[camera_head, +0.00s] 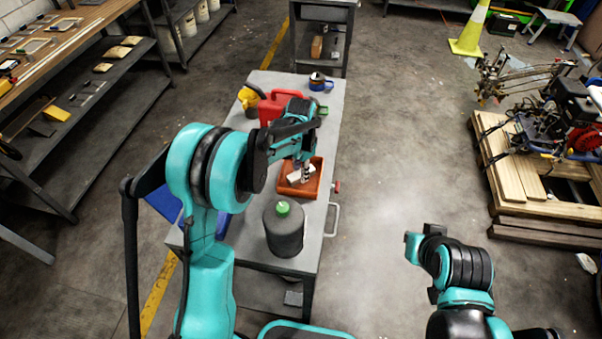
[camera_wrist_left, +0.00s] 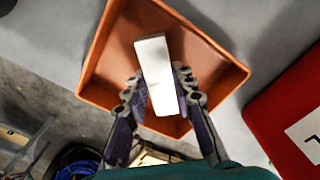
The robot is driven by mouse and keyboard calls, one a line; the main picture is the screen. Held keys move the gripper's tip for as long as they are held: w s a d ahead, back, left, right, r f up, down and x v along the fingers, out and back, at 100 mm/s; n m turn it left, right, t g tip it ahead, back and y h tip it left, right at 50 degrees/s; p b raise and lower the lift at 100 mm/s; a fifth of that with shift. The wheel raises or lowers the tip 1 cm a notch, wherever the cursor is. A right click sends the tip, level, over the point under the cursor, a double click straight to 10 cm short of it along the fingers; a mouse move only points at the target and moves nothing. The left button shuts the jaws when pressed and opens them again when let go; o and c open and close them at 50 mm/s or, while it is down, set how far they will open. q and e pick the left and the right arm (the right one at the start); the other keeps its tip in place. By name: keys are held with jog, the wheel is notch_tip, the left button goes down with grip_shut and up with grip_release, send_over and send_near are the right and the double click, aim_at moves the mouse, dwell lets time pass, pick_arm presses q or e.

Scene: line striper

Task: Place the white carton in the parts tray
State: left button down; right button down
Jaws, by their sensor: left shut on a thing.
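The white carton (camera_wrist_left: 157,72) is between the fingers of my left gripper (camera_wrist_left: 160,95) in the left wrist view. The gripper is shut on it, over the orange-brown parts tray (camera_wrist_left: 108,65). In the head view the white carton (camera_head: 297,174) shows inside the outline of the parts tray (camera_head: 312,188), with the left gripper (camera_head: 303,170) above it. I cannot tell whether the carton touches the tray floor. My right arm shows at the lower right of the head view, but its fingers cannot be made out.
A red jerry can (camera_head: 277,103) stands on the grey cart (camera_head: 322,140) behind the tray. A dark canister with a green cap (camera_head: 284,230) stands in front of it. A yellow container (camera_head: 248,100) and a blue-handled item (camera_head: 320,82) are at the far end.

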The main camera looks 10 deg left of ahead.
pick_arm(q)
jog(key=shift+r, duration=0.1)
jog(key=shift+s, duration=0.1)
jog(key=c, duration=1.3)
grip_release()
jog(key=shift+o, duration=0.2)
jog(key=shift+r, duration=0.4)
notch_tip(320, 180, up, 11)
jog(key=p, duration=0.3)
jog(key=shift+r, duration=0.15)
